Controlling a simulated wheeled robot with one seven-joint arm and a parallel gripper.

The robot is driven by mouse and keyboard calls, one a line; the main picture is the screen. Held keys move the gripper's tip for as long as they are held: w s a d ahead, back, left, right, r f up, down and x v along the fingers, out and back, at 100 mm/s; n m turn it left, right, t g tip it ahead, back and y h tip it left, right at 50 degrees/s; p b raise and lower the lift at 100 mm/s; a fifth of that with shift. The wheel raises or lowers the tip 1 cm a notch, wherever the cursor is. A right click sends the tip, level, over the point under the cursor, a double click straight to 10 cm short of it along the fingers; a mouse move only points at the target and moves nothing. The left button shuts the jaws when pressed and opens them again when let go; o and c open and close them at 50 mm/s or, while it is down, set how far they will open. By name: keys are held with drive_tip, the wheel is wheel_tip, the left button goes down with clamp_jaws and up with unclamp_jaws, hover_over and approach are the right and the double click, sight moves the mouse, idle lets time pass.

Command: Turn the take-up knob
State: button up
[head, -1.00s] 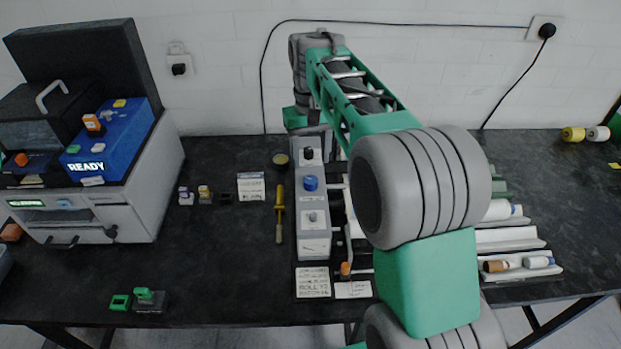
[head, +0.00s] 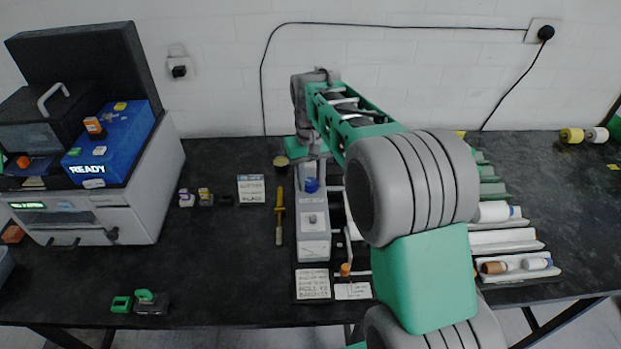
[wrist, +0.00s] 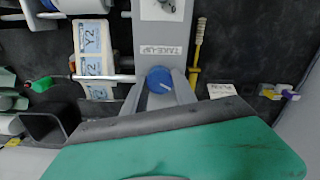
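The take-up knob is a round blue knob with a pale pointer line (wrist: 159,80) on a grey unit, beside a label reading TAKE-UP (wrist: 161,51) in the wrist view. It also shows in the head view (head: 311,185), just in front of my gripper (head: 309,155). In the wrist view my gripper (wrist: 159,84) has its two grey fingers apart, one on either side of the blue knob. I cannot tell whether either finger touches it. The gripper's tips are mostly hidden in the head view.
A yellow-handled screwdriver (head: 280,212) lies left of the grey unit (head: 314,245). A printed label strip (wrist: 92,45) runs beside it in the wrist view. A printer-like machine (head: 120,205) stands at left. White rolls in trays (head: 505,238) lie at right.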

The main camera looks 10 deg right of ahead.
clamp_jaws()
drive_tip(key=shift+m, duration=0.4)
drive_tip(key=m, duration=0.3)
drive_tip(key=shift+p, duration=0.3)
drive_tip(key=m, duration=1)
drive_tip(key=shift+m+p, duration=0.35)
drive_tip(key=shift+m, duration=0.05)
drive_tip(key=o, duration=0.6)
unclamp_jaws()
drive_tip(key=shift+c, duration=0.2)
